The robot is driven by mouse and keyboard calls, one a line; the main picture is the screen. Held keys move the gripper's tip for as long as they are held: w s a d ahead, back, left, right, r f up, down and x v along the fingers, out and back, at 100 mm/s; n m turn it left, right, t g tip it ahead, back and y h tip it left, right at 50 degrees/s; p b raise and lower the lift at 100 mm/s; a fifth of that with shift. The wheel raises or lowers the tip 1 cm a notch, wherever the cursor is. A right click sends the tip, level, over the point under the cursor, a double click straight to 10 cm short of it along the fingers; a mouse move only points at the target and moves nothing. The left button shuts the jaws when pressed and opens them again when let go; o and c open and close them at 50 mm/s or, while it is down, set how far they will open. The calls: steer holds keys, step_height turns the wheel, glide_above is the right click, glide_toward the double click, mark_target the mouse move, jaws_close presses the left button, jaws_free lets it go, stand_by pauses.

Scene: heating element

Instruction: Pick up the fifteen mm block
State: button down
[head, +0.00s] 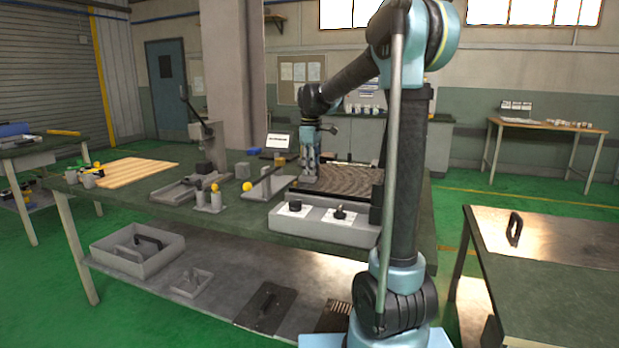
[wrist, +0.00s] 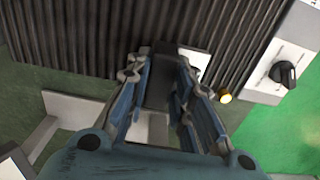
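In the head view my gripper (head: 311,178) points down at the left end of a dark ribbed heating plate (head: 345,185). In the wrist view my gripper (wrist: 160,62) has its two blue-grey fingers spaced apart over the edge of the ribbed plate (wrist: 80,40). A smooth dark grey piece (wrist: 160,88) shows between the fingers. I cannot tell whether it is the fifteen mm block or whether the fingers touch it. No block carries a readable size.
A grey control box (head: 325,226) with black knobs stands in front of the plate. Small blocks, including a dark one (head: 203,168) and a grey one (head: 242,170), lie to the left. A wooden board (head: 130,172) lies farther left.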

steer(key=shift+r, duration=0.1)
step_height(320, 180, up, 10)
steer(key=shift+f, duration=0.1)
stand_by(0.6)
steer(key=shift+s, duration=0.1)
